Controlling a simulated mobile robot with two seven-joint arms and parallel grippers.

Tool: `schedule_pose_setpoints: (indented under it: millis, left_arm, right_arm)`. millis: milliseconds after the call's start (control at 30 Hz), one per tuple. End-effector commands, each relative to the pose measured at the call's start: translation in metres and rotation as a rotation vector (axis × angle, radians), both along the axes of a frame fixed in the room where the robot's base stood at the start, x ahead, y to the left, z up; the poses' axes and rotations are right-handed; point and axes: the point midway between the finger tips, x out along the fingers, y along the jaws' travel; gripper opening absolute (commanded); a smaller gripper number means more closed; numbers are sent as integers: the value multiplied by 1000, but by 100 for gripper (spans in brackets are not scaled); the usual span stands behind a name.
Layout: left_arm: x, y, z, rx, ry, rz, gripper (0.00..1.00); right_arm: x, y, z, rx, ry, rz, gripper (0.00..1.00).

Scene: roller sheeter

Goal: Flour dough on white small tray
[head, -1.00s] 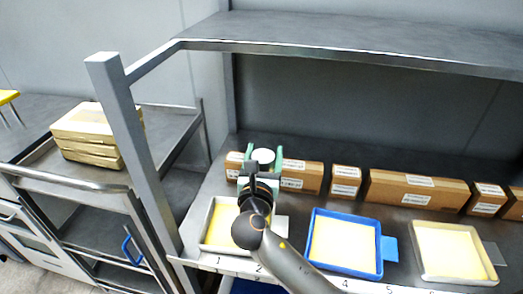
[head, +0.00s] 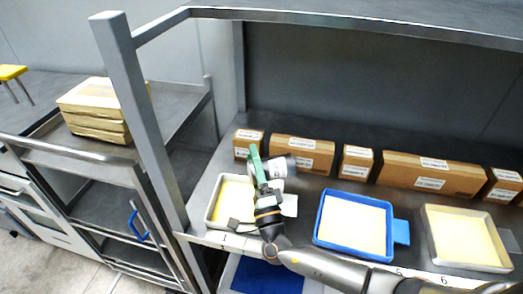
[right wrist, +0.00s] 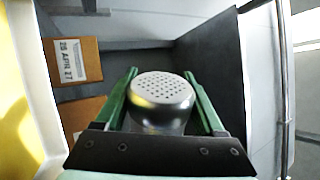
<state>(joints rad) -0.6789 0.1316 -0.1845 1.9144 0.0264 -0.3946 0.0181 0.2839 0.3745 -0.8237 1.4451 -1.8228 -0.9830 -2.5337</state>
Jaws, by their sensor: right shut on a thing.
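My right gripper (head: 258,162) is shut on a metal shaker (head: 278,167) with a perforated lid, above the back of the small white tray (head: 211,208). The shaker is tilted on its side in the head view. In the right wrist view, the shaker (right wrist: 160,95) sits between the green fingers with its holed lid facing the camera. The small white tray holds a pale yellow dough sheet (head: 234,193); my gripper and arm hide part of it. Whether flour lies on the dough cannot be told. My left gripper is not in view.
A blue tray (head: 318,229) and another pale tray (head: 431,240), both with yellow sheets, stand to the right. Cardboard boxes (head: 302,153) line the back of the shelf. A metal post (head: 143,125) stands left of the small tray. Stacked boxes (head: 97,121) sit on a cart.

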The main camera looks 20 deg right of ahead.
Motion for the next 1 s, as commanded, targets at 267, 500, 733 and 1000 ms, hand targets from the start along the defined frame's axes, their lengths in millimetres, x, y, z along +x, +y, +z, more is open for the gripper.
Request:
schedule_pose_setpoints:
  millis: [267, 500, 733, 1000]
  left_arm:
    - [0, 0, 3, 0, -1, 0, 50]
    - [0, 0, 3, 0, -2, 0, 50]
    - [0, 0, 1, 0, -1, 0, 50]
    - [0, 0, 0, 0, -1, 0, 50]
  right_arm:
    - [1, 7, -9, -156, 8, 0, 3]
    - [1, 7, -9, -156, 9, 0, 3]
    - [2, 23, -10, -152, 9, 1, 3]
    - [2, 29, -9, -154, 10, 0, 3]
